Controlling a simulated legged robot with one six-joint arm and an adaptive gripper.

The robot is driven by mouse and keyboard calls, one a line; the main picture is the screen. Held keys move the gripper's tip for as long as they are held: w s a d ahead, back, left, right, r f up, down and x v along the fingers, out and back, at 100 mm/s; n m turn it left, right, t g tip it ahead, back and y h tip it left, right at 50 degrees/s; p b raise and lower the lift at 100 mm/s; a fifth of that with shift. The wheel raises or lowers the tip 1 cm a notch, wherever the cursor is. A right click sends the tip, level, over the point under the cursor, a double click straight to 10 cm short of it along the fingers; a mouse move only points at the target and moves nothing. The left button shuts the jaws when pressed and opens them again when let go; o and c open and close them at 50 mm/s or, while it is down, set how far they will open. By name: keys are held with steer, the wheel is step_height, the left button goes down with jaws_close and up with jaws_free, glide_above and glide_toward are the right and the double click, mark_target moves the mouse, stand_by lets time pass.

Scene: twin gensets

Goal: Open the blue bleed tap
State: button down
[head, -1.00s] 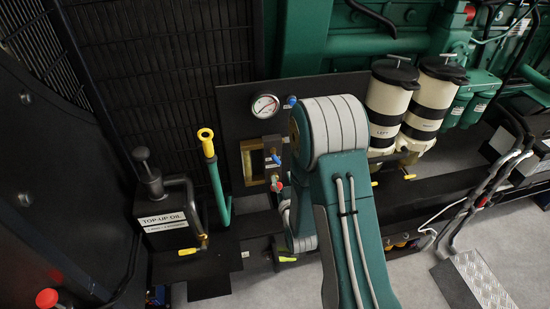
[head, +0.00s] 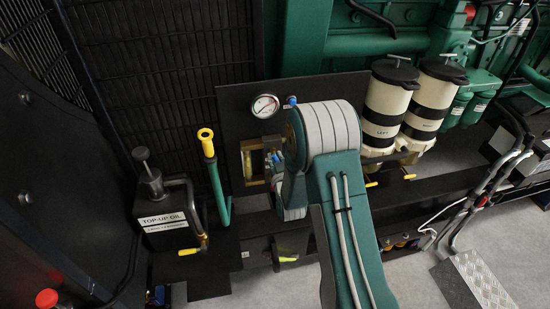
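A small blue knob (head: 292,100) sits on the dark panel (head: 235,110), just right of the round gauge (head: 265,105). A second small blue piece (head: 278,156) shows lower down, beside the brass-framed sight glass (head: 250,160), partly covered by my arm. I cannot tell for sure which of the two is the bleed tap, nor whether it is open. My green and grey arm reaches up to the panel from the bottom of the head view. Its elbow covers the area right of the sight glass. My gripper is hidden behind the arm, so its fingers and any contact cannot be seen.
Two cream filter canisters (head: 387,105) with black bands and yellow-handled taps stand right of my arm. A black top-up oil can (head: 165,215) and a green pipe with a yellow top (head: 206,137) stand left.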

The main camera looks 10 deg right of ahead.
steer(key=shift+m, duration=0.3)
stand_by(0.4)
steer(key=c, duration=0.7)
jaws_free()
steer(key=shift+a, duration=0.1)
steer(key=shift+s, duration=0.1)
steer(key=s, duration=1.1)
steer(key=shift+s, duration=0.35)
steer(key=shift+f, duration=0.1)
